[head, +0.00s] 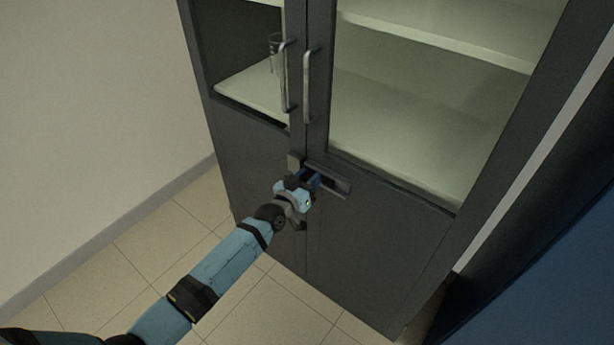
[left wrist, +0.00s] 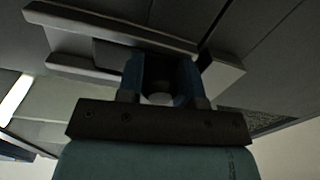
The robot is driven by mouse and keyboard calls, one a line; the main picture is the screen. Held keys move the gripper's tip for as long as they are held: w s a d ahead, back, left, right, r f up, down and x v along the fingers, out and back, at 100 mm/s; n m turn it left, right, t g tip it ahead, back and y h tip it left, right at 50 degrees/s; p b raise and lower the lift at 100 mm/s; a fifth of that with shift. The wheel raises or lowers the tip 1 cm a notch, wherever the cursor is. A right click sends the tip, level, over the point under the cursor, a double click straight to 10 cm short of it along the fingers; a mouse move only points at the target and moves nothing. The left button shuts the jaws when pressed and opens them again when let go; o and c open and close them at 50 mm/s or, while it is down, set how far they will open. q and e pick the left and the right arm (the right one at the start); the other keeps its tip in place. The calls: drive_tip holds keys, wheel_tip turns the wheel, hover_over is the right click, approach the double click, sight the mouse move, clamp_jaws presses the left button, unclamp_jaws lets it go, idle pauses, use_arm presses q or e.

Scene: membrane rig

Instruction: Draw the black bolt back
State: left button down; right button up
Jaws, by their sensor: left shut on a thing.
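The black bolt (head: 329,182) sits in a grey slide housing (head: 342,188) low on the right door of a dark cabinet, near the seam between the doors. A grey keeper block (head: 294,161) is at the seam. My left gripper (head: 311,180) is at the housing and hides part of the bolt. In the left wrist view its blue fingers (left wrist: 160,82) are shut on the bolt's rounded knob (left wrist: 158,98). The housing (left wrist: 85,40) and keeper (left wrist: 222,76) show behind them. I cannot tell how far the bolt reaches into the keeper. My right gripper is not in view.
Two upright metal handles, left (head: 285,78) and right (head: 307,86), stand out above the bolt. A glass (head: 274,52) stands on a shelf behind the left door's glass. A dark blue surface (head: 550,270) is at the right. The tiled floor (head: 170,240) at left is clear.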

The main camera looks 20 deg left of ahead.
sight(329, 179)
use_arm(q)
drive_tip(key=d, duration=0.1)
drive_tip(key=s+d+p, duration=0.1)
drive_tip(key=d, duration=0.2)
drive_tip(key=shift+s+p, duration=0.25)
drive_tip(key=shift+p, duration=0.05)
drive_tip(key=c, duration=0.8)
unclamp_jaws()
drive_tip(key=shift+d, duration=0.1)
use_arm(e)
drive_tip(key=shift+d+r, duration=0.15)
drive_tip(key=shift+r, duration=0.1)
use_arm(q)
drive_tip(key=shift+s, duration=0.3)
drive_tip(key=p+v, duration=0.1)
drive_tip(key=v, duration=1.2)
drive_tip(key=shift+s, duration=0.1)
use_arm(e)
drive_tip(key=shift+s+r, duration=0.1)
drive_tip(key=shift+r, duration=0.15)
